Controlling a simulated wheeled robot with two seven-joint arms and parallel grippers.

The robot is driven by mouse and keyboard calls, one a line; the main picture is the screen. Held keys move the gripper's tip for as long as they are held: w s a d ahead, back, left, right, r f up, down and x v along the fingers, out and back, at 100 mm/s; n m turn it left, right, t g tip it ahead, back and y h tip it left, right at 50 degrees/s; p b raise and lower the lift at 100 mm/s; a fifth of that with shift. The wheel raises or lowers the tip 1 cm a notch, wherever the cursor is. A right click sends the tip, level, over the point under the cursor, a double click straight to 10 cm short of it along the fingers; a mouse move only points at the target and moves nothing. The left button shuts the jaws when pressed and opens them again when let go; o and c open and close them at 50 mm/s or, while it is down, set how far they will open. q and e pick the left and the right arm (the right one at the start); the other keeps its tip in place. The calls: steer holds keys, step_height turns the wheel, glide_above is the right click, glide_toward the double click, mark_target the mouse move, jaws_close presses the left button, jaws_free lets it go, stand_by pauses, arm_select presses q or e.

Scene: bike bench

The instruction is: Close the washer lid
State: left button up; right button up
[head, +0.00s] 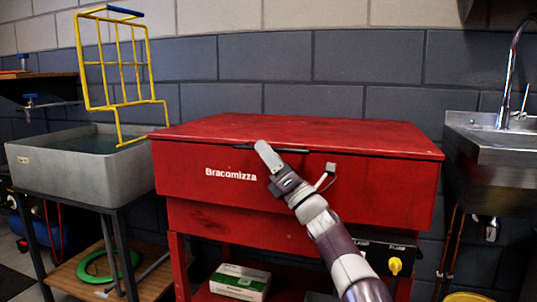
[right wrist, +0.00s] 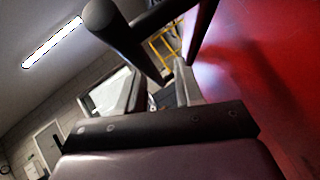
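The red parts washer (head: 225,188) labelled "Bracomizza" stands in the middle of the head view. Its red lid (head: 320,130) lies down flat across the top, and I see no gap under its front edge. A dark handle (head: 243,148) runs along the lid's front edge, partly hidden by my right gripper. My right gripper (head: 266,152) is at the front edge by this handle. In the right wrist view, its two fingers (right wrist: 160,88) stand apart with nothing between them. My left gripper is not in view.
A grey basin (head: 75,170) with a yellow wire rack (head: 120,65) stands at the left. A steel sink (head: 495,150) with a tall tap is at the right. A yellow knob (head: 395,266) and a box (head: 240,282) are lower down at the washer.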

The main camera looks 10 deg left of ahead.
steer(key=shift+d, duration=0.1)
steer(key=b+v, duration=0.1)
steer(key=v, duration=1.1)
steer(key=shift+s+f, duration=0.2)
steer(key=shift+f, duration=0.05)
steer(key=shift+d, duration=0.15)
